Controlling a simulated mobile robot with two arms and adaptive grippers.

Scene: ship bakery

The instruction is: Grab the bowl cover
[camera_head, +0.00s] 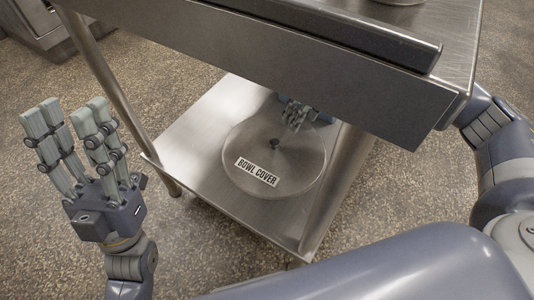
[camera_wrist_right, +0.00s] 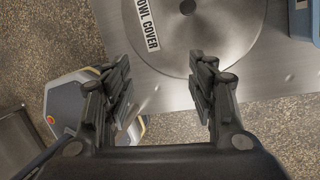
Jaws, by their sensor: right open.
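The bowl cover (camera_head: 298,172) is a round, flat grey metal disc with a small dark knob and a white "BOWL COVER" label. It lies on the lower shelf of the steel table. In the right wrist view the cover (camera_wrist_right: 205,30) shows at the top, cut off by the frame edge. My right gripper (camera_head: 297,118) reaches in under the tabletop, over the cover's far part. In the right wrist view the right gripper (camera_wrist_right: 160,65) is open and empty, its fingers apart near the cover's rim. My left gripper (camera_head: 70,118) is open and empty, fingers up, left of the table.
The steel tabletop (camera_head: 330,70) overhangs the cover and hides part of my right arm. Table legs (camera_head: 115,95) stand at the shelf corners. The lower shelf (camera_head: 195,140) has bare room left of the cover. A blue object (camera_wrist_right: 304,22) sits at the wrist view's top right.

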